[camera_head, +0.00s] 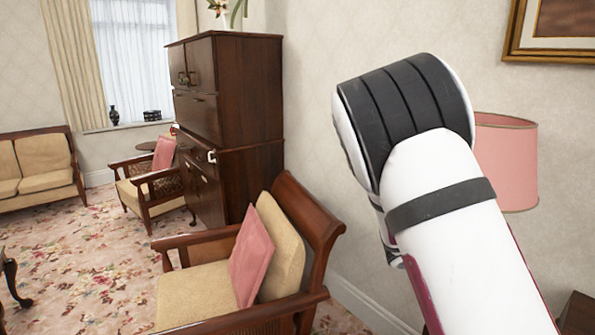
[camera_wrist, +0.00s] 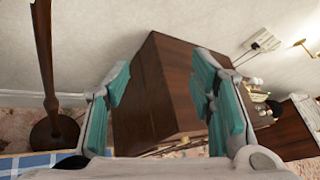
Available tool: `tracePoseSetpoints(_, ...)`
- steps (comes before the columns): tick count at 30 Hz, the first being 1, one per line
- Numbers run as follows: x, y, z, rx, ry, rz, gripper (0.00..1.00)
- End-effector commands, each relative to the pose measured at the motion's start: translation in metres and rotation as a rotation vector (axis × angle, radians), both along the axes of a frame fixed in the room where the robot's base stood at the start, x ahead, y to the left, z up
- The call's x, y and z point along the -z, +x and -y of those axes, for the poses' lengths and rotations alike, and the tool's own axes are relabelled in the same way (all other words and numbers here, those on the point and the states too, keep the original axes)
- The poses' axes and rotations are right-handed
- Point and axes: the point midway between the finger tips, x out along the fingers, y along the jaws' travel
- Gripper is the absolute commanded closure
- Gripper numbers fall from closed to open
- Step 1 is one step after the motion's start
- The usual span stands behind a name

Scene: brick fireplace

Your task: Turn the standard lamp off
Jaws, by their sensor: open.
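The standard lamp's pink shade (camera_head: 510,165) shows at the right of the head view, partly hidden behind my white arm. In the wrist view, a dark wooden pole (camera_wrist: 44,60) with a round base (camera_wrist: 50,138) stands at the left; it looks like the lamp's stand. My gripper (camera_wrist: 160,76) has its two teal fingers spread apart with nothing between them. The pole is to the left of the fingers and apart from them. No switch is visible. My gripper is not visible in the head view.
A dark wooden cabinet (camera_wrist: 165,90) lies beyond my fingers. A white wall socket with a plug (camera_wrist: 262,41) is at upper right. An armchair with a pink cushion (camera_head: 252,255) and a tall cabinet (camera_head: 228,110) stand left of my arm. Patterned carpet (camera_head: 90,265) is open at left.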

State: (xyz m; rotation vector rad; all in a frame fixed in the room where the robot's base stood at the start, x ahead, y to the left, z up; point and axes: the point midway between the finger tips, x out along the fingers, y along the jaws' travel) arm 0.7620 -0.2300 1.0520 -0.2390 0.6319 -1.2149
Motion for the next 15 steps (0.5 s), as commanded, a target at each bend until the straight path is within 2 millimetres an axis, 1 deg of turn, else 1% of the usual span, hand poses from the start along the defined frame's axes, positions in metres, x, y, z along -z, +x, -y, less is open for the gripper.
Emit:
tracePoseSetpoints(1, -0.007, -0.016, 0.0, 0.072, 0.076, 0.091, 0.5)
tracePoseSetpoints(3, -0.012, -0.036, -0.004, 0.174, 0.174, 0.21, 0.5)
tracePoseSetpoints(8, -0.024, -0.08, -0.02, 0.409, 0.383, 0.467, 0.5)
tracePoseSetpoints(11, -0.033, -0.106, -0.034, 0.557, 0.505, 0.617, 0.5)
tracePoseSetpoints(15, -0.046, -0.14, -0.06, 0.767, 0.666, 0.812, 0.5)
